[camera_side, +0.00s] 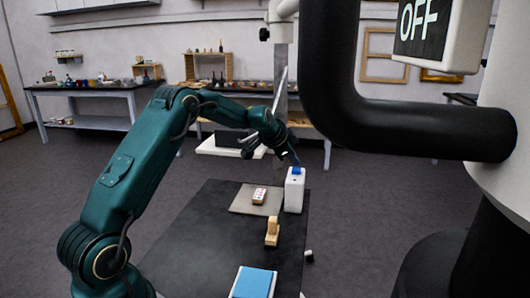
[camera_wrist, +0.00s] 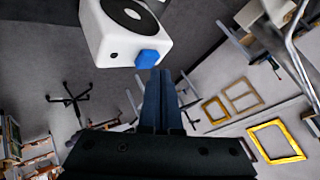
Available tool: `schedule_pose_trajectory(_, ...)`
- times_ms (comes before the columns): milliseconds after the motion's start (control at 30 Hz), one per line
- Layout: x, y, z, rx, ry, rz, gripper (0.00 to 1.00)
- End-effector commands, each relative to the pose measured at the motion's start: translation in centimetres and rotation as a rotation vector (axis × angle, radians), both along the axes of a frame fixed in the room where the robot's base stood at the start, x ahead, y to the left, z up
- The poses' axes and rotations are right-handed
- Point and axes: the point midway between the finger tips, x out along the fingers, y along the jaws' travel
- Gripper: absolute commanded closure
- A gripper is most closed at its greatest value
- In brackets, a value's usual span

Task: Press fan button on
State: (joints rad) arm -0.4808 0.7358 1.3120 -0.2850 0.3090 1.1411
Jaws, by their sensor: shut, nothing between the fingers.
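A white box-shaped device (camera_side: 294,191) stands upright at the right edge of the dark table, with a blue button (camera_side: 296,171) at its top. In the wrist view the white device (camera_wrist: 115,45) shows a dark round patch on one face, and its blue button (camera_wrist: 148,58) sticks out. My gripper (camera_side: 293,161) is shut and empty, with its fingertips just above the blue button in the side view. In the wrist view my gripper's fingertips (camera_wrist: 161,72) end close beside the button. I cannot tell whether they touch it. A large OFF sign (camera_side: 425,25) hangs at the upper right.
The dark table (camera_side: 205,240) holds a grey board (camera_side: 243,206) with a small red-and-white item (camera_side: 259,195), a wooden piece (camera_side: 272,232) and a blue-topped block (camera_side: 254,282). A thick black pipe (camera_side: 400,125) crosses the right foreground. The table's left part is clear.

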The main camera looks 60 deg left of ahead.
Motion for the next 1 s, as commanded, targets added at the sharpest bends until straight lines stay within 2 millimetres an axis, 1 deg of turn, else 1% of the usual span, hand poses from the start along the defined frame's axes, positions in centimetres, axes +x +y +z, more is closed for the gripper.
schedule_pose_trajectory(400, -0.01, 0.00, -0.03, 0.000, 0.000, 0.000, 1.00)
schedule_pose_trajectory(700, -0.01, -0.04, -0.93, -0.001, 0.002, -0.001, 1.00)
schedule_pose_trajectory(1000, -0.01, -0.03, -0.95, 0.000, 0.001, 0.000, 1.00)
